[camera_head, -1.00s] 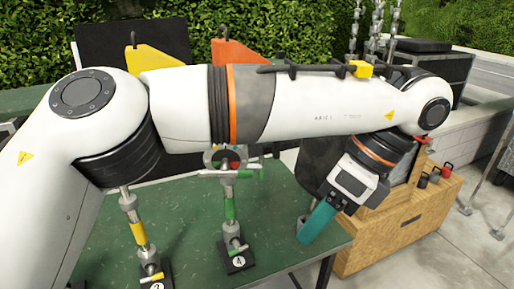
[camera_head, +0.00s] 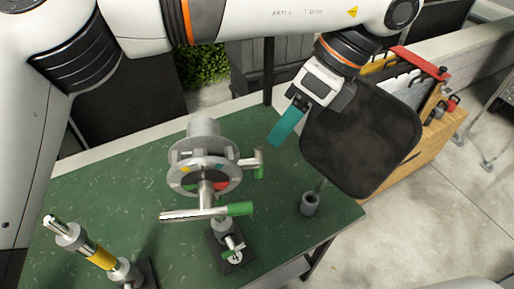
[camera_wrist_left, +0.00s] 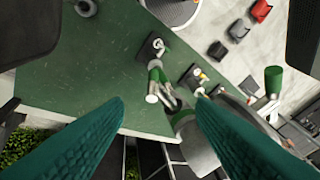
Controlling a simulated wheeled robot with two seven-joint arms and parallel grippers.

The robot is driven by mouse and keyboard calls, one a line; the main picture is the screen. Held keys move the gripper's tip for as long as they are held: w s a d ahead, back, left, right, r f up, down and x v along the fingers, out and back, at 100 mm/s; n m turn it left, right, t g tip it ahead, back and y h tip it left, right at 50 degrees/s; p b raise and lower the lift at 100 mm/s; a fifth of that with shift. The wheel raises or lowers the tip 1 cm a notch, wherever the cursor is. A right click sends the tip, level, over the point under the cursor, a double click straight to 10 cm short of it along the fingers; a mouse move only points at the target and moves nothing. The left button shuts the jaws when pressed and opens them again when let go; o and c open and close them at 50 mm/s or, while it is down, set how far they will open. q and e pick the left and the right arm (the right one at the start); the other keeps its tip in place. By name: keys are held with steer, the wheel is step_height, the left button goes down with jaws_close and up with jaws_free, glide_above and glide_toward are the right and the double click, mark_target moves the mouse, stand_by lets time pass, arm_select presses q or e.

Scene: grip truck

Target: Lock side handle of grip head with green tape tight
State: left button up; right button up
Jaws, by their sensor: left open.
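The grip head (camera_head: 205,165) is a grey disc assembly with a short cylinder behind, on a stand (camera_head: 226,245) with green tape. A side handle with a green end (camera_head: 259,168) sticks out on its right. A long silver bar with a green grip (camera_head: 240,209) crosses below the disc. My left gripper (camera_head: 273,142) has teal fingers and hangs above and right of the side handle, apart from it. In the left wrist view its fingers (camera_wrist_left: 162,105) are spread with nothing held. A green handle (camera_wrist_left: 273,80) shows right of them. My right gripper is not in view.
A yellow-taped stand (camera_head: 101,257) is at the lower left of the green table (camera_head: 120,200). A grey cup-like piece (camera_head: 309,204) stands near the right edge. A black panel (camera_head: 360,135) is right of my gripper. A wooden crate (camera_head: 435,140) stands beyond.

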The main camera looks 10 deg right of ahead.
mark_target(256, 161)
arm_select(q)
steer(key=p+x, duration=0.2)
steer(key=x, duration=0.2)
steer(key=p+x, duration=0.1)
steer(key=x, duration=0.4)
steer(key=shift+w+a+p, duration=0.15)
steer(key=shift+w+p, duration=0.1)
steer(key=shift+p, duration=0.15)
steer(key=shift+a+f, duration=0.1)
steer(key=shift+f, duration=0.4)
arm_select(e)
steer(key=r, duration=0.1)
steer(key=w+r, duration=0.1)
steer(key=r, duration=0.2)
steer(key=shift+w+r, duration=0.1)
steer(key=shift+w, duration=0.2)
arm_select(q)
steer(key=shift+s, duration=0.1)
steer(key=c, duration=1)
